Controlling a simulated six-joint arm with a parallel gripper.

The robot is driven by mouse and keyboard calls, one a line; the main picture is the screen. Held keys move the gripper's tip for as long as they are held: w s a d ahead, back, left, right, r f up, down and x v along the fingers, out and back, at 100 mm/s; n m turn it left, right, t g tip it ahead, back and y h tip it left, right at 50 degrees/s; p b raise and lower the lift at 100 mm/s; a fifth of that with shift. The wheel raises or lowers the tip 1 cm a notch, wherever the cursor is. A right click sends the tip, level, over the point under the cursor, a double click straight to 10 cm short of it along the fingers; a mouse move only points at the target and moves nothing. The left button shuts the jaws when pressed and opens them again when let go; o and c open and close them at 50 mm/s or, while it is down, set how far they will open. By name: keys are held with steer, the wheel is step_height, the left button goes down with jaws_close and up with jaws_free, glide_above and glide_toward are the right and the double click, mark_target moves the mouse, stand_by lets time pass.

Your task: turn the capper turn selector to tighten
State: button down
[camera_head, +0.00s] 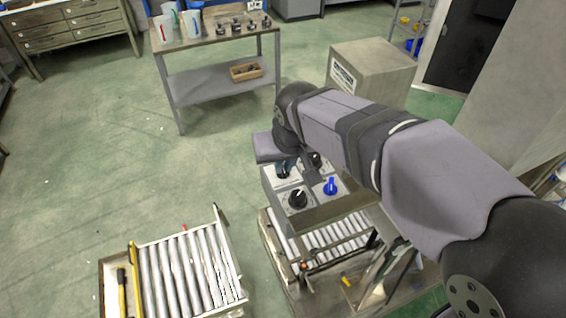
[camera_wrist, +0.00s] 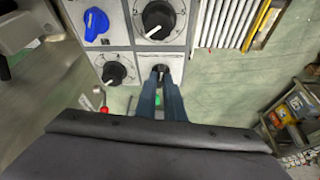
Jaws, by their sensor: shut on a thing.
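A grey control panel (camera_head: 271,193) carries several knobs on pale plates; it fills the top of the wrist view (camera_wrist: 120,46). My gripper (camera_wrist: 161,76) is shut on a small dark selector knob (camera_wrist: 160,68) on the plate nearest my wrist. The fingers hide most of this knob, so its pointer direction cannot be told. In the head view my gripper (camera_head: 287,164) is at the knob at the panel's back left, partly behind my wrist. Label text is too small to read.
Beside the held knob are a large black knob (camera_wrist: 158,19), a smaller black knob (camera_wrist: 114,73) and a blue knob (camera_wrist: 96,22). A red-tipped lever (camera_wrist: 103,109) is close by. Roller conveyors (camera_head: 190,270) stand in front; a workbench (camera_head: 215,38) with cups stands behind.

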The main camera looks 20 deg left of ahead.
steer(key=n+g+y, duration=0.1)
steer(key=n, duration=0.3)
steer(key=shift+w+d, duration=0.1)
steer(key=shift+w, duration=0.1)
steer(key=shift+n+g+y+b, duration=0.4)
steer(key=shift+n+g+b, duration=0.3)
steer(key=shift+n, duration=1.1)
steer(key=c, duration=1.9)
jaws_free()
steer(key=shift+o, duration=0.2)
steer(key=shift+r, duration=0.1)
steer(key=b+v, duration=0.2)
steer(key=v, duration=0.5)
steer(key=shift+d, duration=0.1)
